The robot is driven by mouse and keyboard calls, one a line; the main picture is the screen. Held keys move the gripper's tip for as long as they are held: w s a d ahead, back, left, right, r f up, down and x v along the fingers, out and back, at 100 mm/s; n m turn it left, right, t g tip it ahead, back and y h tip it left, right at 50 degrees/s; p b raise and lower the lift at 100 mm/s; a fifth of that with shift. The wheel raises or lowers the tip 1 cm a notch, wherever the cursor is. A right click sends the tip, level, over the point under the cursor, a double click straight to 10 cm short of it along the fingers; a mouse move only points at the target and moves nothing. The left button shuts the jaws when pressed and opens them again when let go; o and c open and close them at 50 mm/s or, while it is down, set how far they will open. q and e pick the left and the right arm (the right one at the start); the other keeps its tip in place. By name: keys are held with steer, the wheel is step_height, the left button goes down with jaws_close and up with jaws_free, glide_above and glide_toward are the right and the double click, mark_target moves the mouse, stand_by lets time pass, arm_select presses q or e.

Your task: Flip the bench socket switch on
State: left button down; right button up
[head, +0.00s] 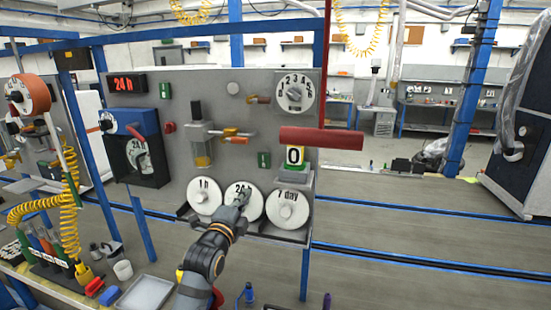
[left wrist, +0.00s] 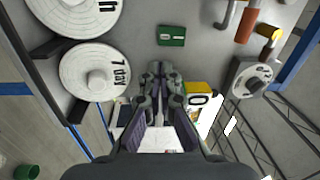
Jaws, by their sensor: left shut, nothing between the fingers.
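No part is clearly marked as the bench socket switch, and I cannot tell which one it is. A grey panel (head: 220,85) carries small green boxes, one at upper left (head: 165,90) and one lower down (head: 264,160); a green box also shows in the left wrist view (left wrist: 171,36). My left gripper (head: 242,196) is shut and empty, in front of the "24 h" disc (head: 247,208) and hiding part of it. In the left wrist view its closed fingers (left wrist: 161,72) point up the middle, right of the "7 day" disc (left wrist: 95,72). Contact cannot be told. My right gripper is not in view.
The "1 h" disc (head: 204,196) stands left of my gripper and the "7 day" disc (head: 288,207) right. A red bar (head: 320,138) juts out above a "0" sign (head: 295,156). A tool bench (head: 75,285) is at lower left. Open floor lies right.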

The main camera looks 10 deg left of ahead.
arm_select(q)
step_height(320, 180, up, 4)
steer(key=p, duration=0.5)
glide_toward(264, 155)
steer(key=shift+m+t, duration=0.4)
steer(key=w, duration=0.6)
steer(key=shift+r, duration=0.25)
steer(key=shift+w, duration=0.45)
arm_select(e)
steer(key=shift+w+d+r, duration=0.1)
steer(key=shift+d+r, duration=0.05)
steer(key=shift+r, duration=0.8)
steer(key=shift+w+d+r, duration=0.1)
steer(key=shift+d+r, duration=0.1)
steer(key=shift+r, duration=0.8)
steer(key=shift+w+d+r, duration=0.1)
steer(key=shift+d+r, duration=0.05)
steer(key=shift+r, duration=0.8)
arm_select(q)
steer(key=shift+p, duration=0.3)
